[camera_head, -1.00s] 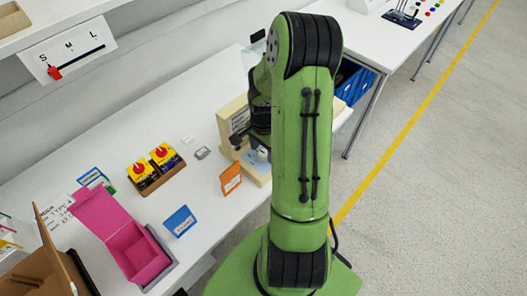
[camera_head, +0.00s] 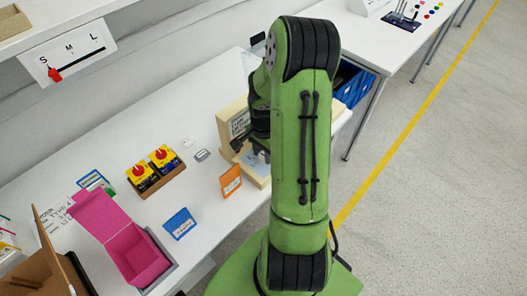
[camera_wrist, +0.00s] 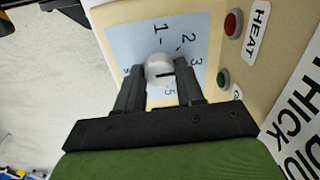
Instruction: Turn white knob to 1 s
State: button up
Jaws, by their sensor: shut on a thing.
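The white knob (camera_wrist: 160,69) sits on a light blue dial plate (camera_wrist: 130,38) marked with numbers, in the wrist view. A dark line on the knob points to the right, towards the side of the 3. The 1 mark is above the knob in that view. My gripper (camera_wrist: 159,77) has its two dark fingers on either side of the knob, shut on it. In the head view the beige switch box (camera_head: 232,118) stands on the white table, and my arm hides the knob and most of the box's front.
A red button (camera_wrist: 233,22) labelled HEAT and a green button (camera_wrist: 223,78) are beside the dial. An orange card (camera_head: 230,181), a blue card (camera_head: 179,223), a pink box (camera_head: 137,256) and red-knobbed yellow switches (camera_head: 152,170) stand on the table.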

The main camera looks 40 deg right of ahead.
jog(key=n, duration=0.4)
jog(key=shift+n+b, duration=0.3)
jog(key=shift+b, duration=0.05)
jog(key=n, duration=0.3)
jog(key=shift+f, duration=0.1)
jog(key=n+b, duration=0.1)
jog(key=n, duration=0.3)
jog(key=shift+n, duration=1.9)
jog(key=o, duration=1)
jog(key=shift+s, duration=0.1)
jog(key=shift+o, duration=0.2)
jog(key=shift+a, duration=0.1)
